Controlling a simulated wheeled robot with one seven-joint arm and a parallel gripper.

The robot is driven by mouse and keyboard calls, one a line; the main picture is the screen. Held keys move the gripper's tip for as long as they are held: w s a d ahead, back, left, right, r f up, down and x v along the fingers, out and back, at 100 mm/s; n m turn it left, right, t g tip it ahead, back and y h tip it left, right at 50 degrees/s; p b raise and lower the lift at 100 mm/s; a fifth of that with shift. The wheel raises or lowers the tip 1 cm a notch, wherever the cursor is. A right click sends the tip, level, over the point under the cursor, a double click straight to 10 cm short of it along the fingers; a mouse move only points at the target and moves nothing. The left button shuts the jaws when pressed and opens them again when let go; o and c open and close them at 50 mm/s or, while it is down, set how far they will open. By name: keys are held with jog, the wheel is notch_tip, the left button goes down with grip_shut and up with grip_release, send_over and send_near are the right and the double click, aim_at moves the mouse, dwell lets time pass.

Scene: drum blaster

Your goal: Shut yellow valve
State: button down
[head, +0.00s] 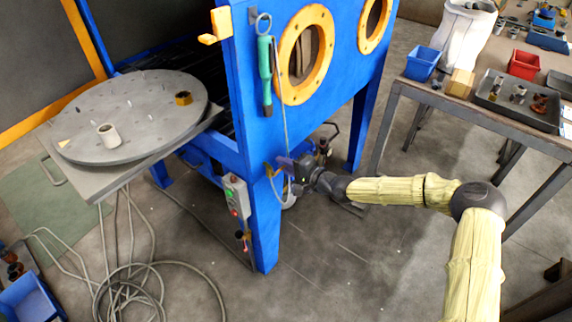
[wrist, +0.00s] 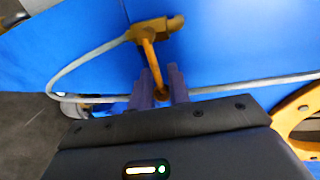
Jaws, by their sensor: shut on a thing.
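The yellow valve (wrist: 155,30) is on the blue cabinet wall in the wrist view, with a grey hose running from it. Its yellow lever (wrist: 151,57) points down in that picture, between my two fingers. My gripper (wrist: 161,86) is shut on this lever; the fingers hide the lever's end. In the head view the valve (head: 269,170) is a small yellow spot on the cabinet's front leg. My gripper (head: 284,166) reaches it there from the right, and the grip itself is too small to make out.
The blue blaster cabinet (head: 335,104) has round yellow-rimmed ports. A grey control box (head: 236,196) is on its leg, left of my gripper. A green-handled tool (head: 266,75) hangs above. A workbench (head: 475,118) with bins stands right. Grey hoses (head: 130,285) coil on the floor at left.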

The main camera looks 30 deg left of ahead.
jog(key=shift+w+r, duration=0.15)
jog(key=shift+w, duration=0.05)
jog(key=c, duration=1.5)
grip_release()
jog(key=shift+c, duration=0.2)
jog(key=shift+o, duration=0.8)
jog(key=shift+s, duration=0.1)
jog(key=p+v, duration=0.1)
jog(key=v, duration=1.6)
jog(key=shift+d, duration=0.2)
